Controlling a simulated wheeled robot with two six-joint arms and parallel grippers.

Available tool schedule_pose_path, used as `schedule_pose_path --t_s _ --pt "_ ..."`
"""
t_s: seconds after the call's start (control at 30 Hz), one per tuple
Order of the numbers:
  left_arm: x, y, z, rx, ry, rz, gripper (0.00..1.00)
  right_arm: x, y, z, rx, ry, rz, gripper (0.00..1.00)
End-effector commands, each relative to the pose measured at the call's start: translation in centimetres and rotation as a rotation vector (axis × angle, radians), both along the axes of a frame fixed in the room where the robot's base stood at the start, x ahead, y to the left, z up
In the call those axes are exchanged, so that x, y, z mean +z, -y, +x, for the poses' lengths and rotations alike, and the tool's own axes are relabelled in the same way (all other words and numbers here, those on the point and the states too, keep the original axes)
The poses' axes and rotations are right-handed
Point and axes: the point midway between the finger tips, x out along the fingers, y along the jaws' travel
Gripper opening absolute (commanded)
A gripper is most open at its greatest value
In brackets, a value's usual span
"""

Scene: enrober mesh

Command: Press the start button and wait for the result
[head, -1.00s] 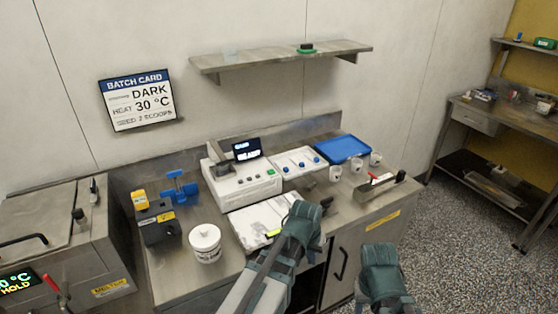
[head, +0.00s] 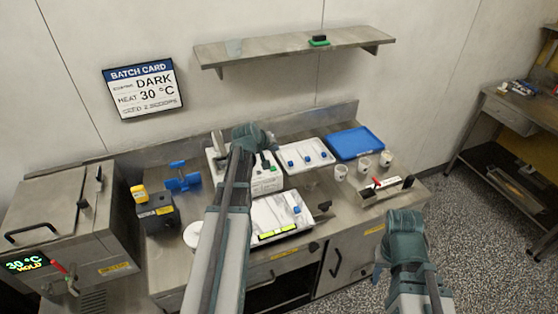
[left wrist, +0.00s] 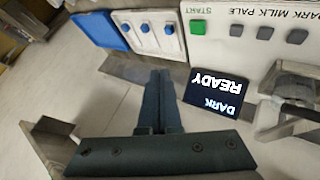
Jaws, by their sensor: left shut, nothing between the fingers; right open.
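The white machine (head: 265,186) stands at the back of the steel bench, partly hidden behind my left arm. In the left wrist view, which shows it upside down, its green START button (left wrist: 198,27) sits beside several grey buttons under the labels DARK, MILK and PALE. Its dark screen (left wrist: 218,95) reads DARK READY. My left gripper (left wrist: 157,80) is shut and empty, in front of the machine's panel, apart from the START button. In the head view, my left gripper (head: 266,160) covers the screen. My right gripper (head: 379,272) is open and empty in front of the bench.
A white tray with blue-knobbed pieces (head: 305,155) and a blue tray (head: 355,143) lie right of the machine. White cups (head: 364,166) stand nearby. A white tray (head: 278,215) lies in front. A batch card (head: 142,88) reads DARK, 30 °C. The melter (head: 60,215) reads 30 °C HOLD.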

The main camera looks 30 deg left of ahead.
Motion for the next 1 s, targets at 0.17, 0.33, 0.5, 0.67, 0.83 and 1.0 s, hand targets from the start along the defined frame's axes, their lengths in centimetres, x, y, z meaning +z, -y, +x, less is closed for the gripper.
schedule_pose_path --t_s 0.17,0.33,0.5,0.67,0.83,1.0 --pt "0.8 -1.6 0.1 0.032 0.021 -0.009 0.0 0.5 0.0 0.0 0.0 0.0 0.0 0.47" --pt "0.8 -1.7 0.1 0.035 0.023 -0.008 0.0 0.4 0.0 0.0 0.0 0.0 0.0 0.47" --pt "0.7 -1.6 0.1 0.034 0.023 -0.008 0.0 0.4 0.0 0.0 0.0 0.0 0.0 0.47" --pt "0.4 -1.6 0.1 0.033 0.023 -0.008 0.0 0.0 0.0 0.0 0.0 0.0 0.0 0.47" --pt "-0.8 -1.6 0.1 0.033 0.022 -0.008 0.0 -1.2 0.0 0.0 0.0 0.0 0.0 0.47" --pt "-2.8 -1.6 0.1 0.033 0.022 -0.008 0.0 -3.2 0.0 0.0 0.0 0.0 0.0 0.47"
